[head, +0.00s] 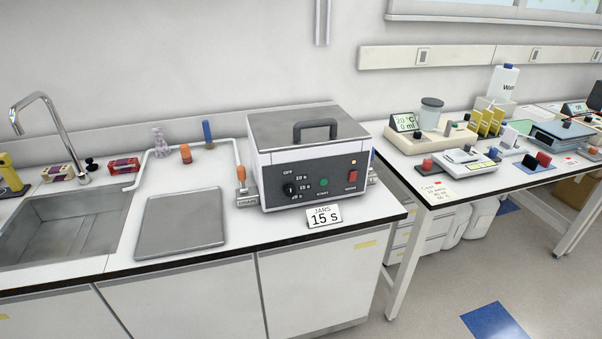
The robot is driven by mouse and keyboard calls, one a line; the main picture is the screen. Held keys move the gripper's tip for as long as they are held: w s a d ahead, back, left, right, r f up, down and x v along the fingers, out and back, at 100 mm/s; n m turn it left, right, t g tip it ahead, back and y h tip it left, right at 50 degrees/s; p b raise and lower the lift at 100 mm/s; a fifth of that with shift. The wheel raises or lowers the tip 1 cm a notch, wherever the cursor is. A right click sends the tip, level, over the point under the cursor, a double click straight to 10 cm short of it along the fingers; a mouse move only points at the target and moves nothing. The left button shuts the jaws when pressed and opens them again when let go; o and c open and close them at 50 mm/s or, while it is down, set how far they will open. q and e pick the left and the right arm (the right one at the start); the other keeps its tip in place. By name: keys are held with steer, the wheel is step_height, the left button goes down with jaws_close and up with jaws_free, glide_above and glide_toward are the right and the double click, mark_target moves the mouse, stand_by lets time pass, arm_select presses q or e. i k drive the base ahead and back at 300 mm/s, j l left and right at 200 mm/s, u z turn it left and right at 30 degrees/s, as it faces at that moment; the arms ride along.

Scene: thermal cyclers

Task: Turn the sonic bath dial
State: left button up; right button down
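The sonic bath (307,155) is a box with a grey lid, a dark lid handle (315,127) and a dark front panel. It stands near the right end of the white counter. Its black dial (290,190) is at the left of the panel, among the labels OFF, 10 s, 15 s and 20 s. The dial's exact pointing direction is too small to tell. A green START button (323,182) and a red switch (353,174) sit to its right. A sign (323,216) reading "JARS 15 s" stands in front. Neither gripper is in view.
A grey tray (180,222) lies left of the bath, beside a sink (62,228) with a tall tap. An orange-handled valve (240,175) is close to the bath's left side. A second table (480,195) with instruments is at right, across a gap.

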mark_target(290, 190)
steer(key=i+j+z, duration=0.1)
steer(key=z, duration=0.3)
steer(key=i+j+z, duration=0.15)
steer(key=z, duration=0.2)
steer(key=i+j+z, duration=0.15)
steer(key=z, duration=0.25)
